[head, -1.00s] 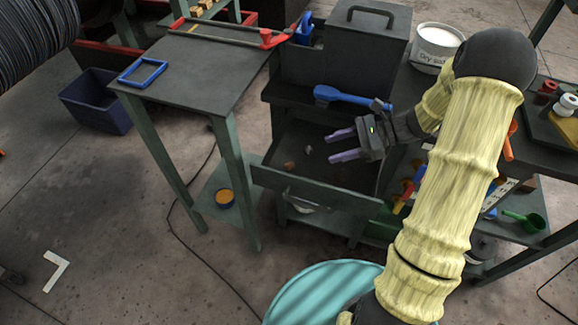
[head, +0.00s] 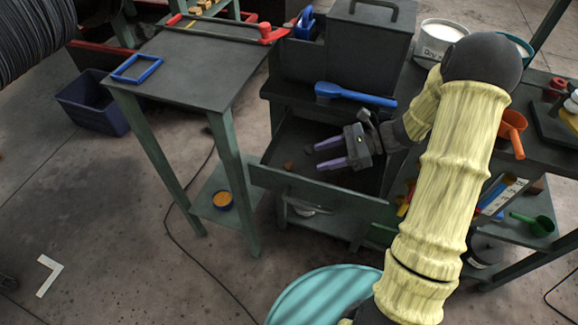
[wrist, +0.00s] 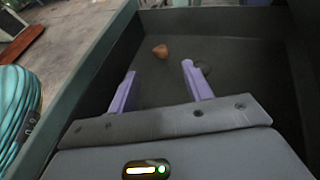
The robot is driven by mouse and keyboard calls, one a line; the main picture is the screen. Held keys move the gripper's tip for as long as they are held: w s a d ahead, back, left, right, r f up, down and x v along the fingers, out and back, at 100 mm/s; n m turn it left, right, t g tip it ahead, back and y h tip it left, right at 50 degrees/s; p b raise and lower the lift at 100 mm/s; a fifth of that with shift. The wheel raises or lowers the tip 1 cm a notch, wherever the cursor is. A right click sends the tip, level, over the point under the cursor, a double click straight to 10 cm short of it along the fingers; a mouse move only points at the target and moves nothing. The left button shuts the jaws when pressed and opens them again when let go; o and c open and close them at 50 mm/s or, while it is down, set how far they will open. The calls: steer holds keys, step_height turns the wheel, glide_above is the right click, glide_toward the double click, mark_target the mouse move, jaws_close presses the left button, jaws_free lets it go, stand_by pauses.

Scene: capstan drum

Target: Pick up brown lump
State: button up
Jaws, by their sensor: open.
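The brown lump (head: 289,166) lies on the floor of the open dark drawer (head: 318,187), near its left end. In the wrist view the brown lump (wrist: 160,51) lies beyond my fingertips, roughly in line with the gap between them. My gripper (head: 318,156) is over the drawer, its two purple fingers pointing left toward the lump. In the wrist view my gripper (wrist: 158,68) has its fingers apart with nothing between them.
The drawer's walls stand close around my gripper. A blue scoop-like tool (head: 355,95) lies on the surface above the drawer. A side table (head: 205,65) stands to the left, and a teal round container (head: 325,293) stands in front.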

mark_target(290, 164)
steer(key=shift+x, duration=1.8)
steer(key=shift+a+r, duration=0.1)
steer(key=x, duration=0.5)
steer(key=shift+a+r, duration=0.15)
steer(key=shift+r, duration=0.05)
steer(key=shift+c, duration=0.4)
steer(key=c, duration=0.9)
